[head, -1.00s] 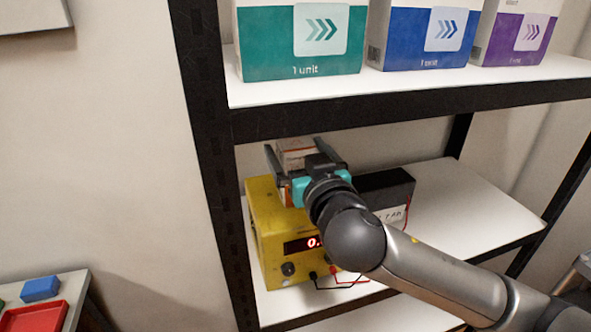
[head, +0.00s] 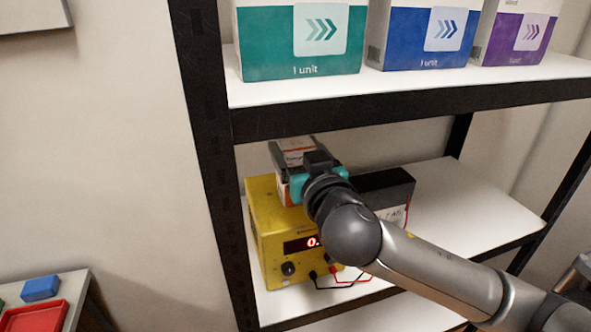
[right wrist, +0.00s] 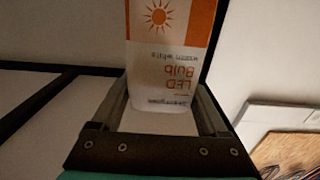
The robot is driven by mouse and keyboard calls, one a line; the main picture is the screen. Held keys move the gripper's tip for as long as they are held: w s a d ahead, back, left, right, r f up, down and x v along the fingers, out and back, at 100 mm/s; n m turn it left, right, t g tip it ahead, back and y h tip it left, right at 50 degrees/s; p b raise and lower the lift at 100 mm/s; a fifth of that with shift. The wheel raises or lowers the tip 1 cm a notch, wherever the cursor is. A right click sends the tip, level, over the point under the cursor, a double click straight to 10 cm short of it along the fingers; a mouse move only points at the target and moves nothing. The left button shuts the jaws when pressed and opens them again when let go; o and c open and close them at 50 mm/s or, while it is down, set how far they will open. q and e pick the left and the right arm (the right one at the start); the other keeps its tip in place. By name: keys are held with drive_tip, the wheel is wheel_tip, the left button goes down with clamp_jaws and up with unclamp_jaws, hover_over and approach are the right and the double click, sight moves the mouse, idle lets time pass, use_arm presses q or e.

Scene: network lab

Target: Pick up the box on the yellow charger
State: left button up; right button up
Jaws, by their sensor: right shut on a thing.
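The box (head: 295,146) is white and orange and sits at the top of the yellow charger (head: 262,232). In the right wrist view the box (right wrist: 170,70) shows "LED Bulb warm white" lettering and a sun mark between the fingers. My right gripper (head: 293,157) is shut on the box, one finger on each side. The gripper and wrist hide part of the box, so I cannot tell whether its underside touches the charger. My left gripper is not in view.
A black battery (head: 385,190) stands right of the charger, with red and black leads in front. The upper shelf board (head: 400,92) is close above and carries teal (head: 300,40), blue and purple boxes. The shelf's right side (head: 470,205) is free.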

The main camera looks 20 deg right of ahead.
drive_tip(key=shift+c, duration=0.4)
drive_tip(key=shift+r, duration=0.1)
